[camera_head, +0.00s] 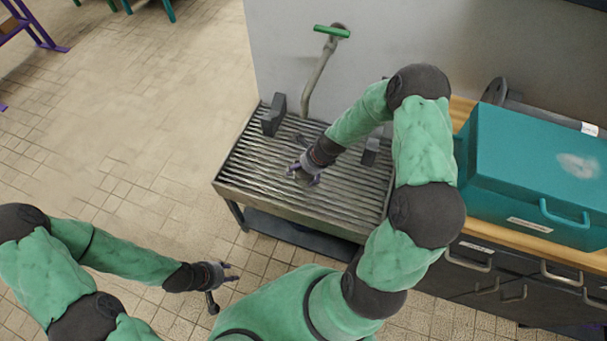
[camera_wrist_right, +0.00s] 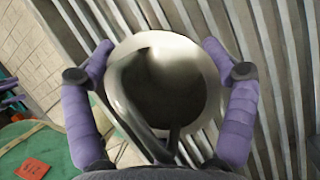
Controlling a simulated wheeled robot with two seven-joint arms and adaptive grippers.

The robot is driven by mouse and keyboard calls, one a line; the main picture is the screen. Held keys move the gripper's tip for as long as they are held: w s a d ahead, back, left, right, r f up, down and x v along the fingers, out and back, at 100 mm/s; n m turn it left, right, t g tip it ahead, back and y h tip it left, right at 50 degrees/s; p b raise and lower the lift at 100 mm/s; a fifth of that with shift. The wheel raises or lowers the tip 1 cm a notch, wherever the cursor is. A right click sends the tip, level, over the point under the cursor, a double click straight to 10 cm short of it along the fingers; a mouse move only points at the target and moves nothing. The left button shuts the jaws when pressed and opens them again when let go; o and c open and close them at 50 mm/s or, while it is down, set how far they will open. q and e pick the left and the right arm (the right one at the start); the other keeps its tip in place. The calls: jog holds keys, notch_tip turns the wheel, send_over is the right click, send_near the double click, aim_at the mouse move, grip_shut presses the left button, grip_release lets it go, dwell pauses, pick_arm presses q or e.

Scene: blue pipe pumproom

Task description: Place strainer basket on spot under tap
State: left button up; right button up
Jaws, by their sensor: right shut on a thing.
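The strainer basket (camera_wrist_right: 188,52) is a round pale metal bowl with a dark inside and a handle-like strip. In the right wrist view it sits between the purple fingers of my right gripper (camera_wrist_right: 158,60), which is shut on it, above metal slats. In the head view my right gripper (camera_head: 304,174) is over the slatted stand and mostly hides the basket. I cannot tell whether the basket touches the slats. The tap (camera_head: 318,72), with a green handle, hangs over the stand's back edge, behind my right gripper. My left gripper (camera_head: 224,286) is open and empty above the floor.
The slatted stand (camera_head: 250,165) has a dark block (camera_head: 273,114) at its back left and another (camera_head: 370,151) at its right. A teal toolbox (camera_head: 525,165) sits on the bench to the right. The stand's left slats are clear.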

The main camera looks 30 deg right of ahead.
jog(key=shift+f, duration=0.1)
jog(key=o, duration=1.1)
jog(key=shift+c, duration=0.2)
jog(key=p+v, duration=0.6)
jog(key=v, duration=0.5)
jog(key=shift+s+d+r+p, duration=0.15)
jog(key=shift+s+r+p, duration=0.05)
jog(key=shift+r+p, duration=0.35)
